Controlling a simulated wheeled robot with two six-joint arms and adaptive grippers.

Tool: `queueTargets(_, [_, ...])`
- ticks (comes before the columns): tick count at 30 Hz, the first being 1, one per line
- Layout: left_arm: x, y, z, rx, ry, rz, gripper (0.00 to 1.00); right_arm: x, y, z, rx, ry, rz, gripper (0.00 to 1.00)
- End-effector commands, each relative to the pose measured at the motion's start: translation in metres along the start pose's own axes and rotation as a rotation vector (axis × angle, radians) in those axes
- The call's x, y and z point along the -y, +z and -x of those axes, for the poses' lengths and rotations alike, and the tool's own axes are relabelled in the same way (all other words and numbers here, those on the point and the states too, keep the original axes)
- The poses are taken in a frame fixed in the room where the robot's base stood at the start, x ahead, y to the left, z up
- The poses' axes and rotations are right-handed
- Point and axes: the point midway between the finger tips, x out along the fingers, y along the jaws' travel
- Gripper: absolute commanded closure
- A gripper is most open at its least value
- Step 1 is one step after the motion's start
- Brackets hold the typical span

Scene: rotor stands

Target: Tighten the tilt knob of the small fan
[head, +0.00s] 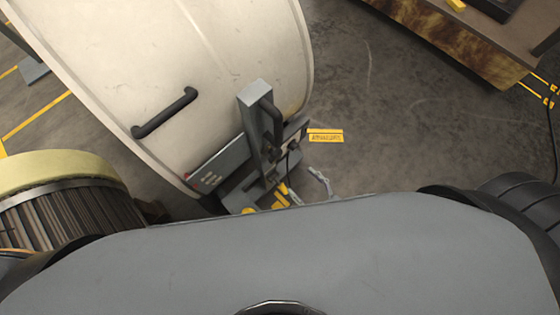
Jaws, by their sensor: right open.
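A large cream drum-shaped housing (140,50), which looks like the fan, fills the upper left of the head view. It has a black handle (165,113) on its side. A grey bracket (256,120) stands at its lower right edge. I cannot make out the tilt knob for certain; small yellow parts (281,195) show low beside the bracket. My right gripper (321,180) seems to be the small light grey shape right of the bracket, apart from it and open. Most of it is hidden behind my own grey body. My left gripper is not in view.
A ribbed cylinder with a pale yellow rim (55,168) stands at the left. A brown bench (470,45) is at the upper right. A yellow label (326,135) lies on the grey floor. The floor between drum and bench is clear.

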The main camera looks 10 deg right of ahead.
Motion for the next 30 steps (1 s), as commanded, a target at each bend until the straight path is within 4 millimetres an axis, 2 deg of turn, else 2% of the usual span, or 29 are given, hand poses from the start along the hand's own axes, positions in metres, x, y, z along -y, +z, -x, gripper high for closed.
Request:
queueTargets(5, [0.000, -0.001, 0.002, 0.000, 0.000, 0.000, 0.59, -0.001, -0.002, -0.010, -0.002, 0.002, -0.001, 0.29])
queueTargets(15, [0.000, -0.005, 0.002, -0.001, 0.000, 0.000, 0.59, -0.002, -0.002, -0.079, -0.001, 0.006, -0.001, 0.29])
queueTargets(18, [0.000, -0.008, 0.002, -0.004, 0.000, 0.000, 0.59, -0.002, -0.001, -0.093, 0.000, 0.005, 0.000, 0.29])
queueTargets(23, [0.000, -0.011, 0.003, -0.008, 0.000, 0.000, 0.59, -0.002, -0.001, -0.104, 0.002, 0.004, -0.001, 0.29])
queueTargets(30, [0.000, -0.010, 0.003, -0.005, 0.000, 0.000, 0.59, -0.002, -0.001, -0.105, 0.003, 0.003, 0.000, 0.29])
